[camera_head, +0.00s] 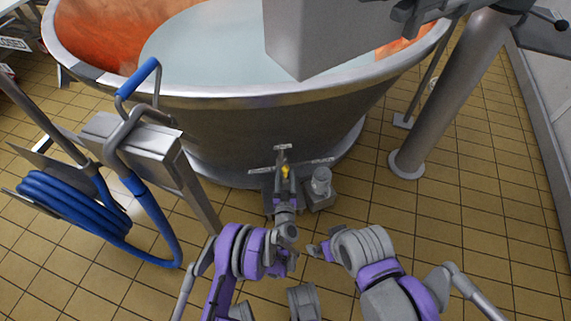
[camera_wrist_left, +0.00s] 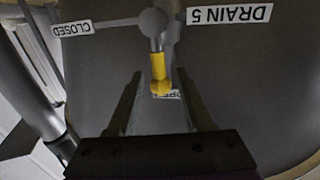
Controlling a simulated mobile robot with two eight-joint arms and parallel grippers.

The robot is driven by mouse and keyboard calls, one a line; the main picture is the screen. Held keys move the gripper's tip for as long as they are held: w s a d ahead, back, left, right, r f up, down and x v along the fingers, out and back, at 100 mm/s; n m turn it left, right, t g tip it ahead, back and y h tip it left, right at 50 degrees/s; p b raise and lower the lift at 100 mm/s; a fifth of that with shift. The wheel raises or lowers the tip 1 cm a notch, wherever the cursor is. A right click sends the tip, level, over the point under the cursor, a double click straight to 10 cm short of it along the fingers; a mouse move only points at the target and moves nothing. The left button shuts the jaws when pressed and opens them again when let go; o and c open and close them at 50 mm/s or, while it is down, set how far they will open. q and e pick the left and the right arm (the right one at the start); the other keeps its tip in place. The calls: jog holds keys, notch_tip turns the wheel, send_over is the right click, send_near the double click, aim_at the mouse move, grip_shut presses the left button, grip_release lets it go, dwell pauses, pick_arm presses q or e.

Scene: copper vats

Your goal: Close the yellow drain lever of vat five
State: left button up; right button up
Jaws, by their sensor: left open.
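The yellow drain lever (camera_wrist_left: 158,68) hangs from a round grey pivot in the left wrist view, its yellow grip pointing down the picture at a partly hidden label. A CLOSED label (camera_wrist_left: 73,28) is to the left of the pivot and a DRAIN 5 label (camera_wrist_left: 228,14) to the right, both upside down. My left gripper (camera_wrist_left: 162,82) is open, its fingers on either side of the yellow tip; contact cannot be told. In the head view the yellow lever (camera_head: 285,171) shows small, low before the vat, just beyond my left gripper (camera_head: 284,188). My right gripper (camera_head: 319,250) is low at centre.
The copper vat (camera_head: 250,120) holds pale liquid and fills the upper middle. A blue hose (camera_head: 70,205) hangs on a stand at the left. A grey fitting (camera_head: 320,183) stands right of the drain. A steel post (camera_head: 440,105) rises at the right; tiled floor is clear there.

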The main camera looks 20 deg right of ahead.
pick_arm(q)
jog(key=x, duration=0.5)
jog(key=shift+w+d+b, duration=0.1)
jog(key=shift+b, duration=0.3)
grip_shut()
dwell(1.0)
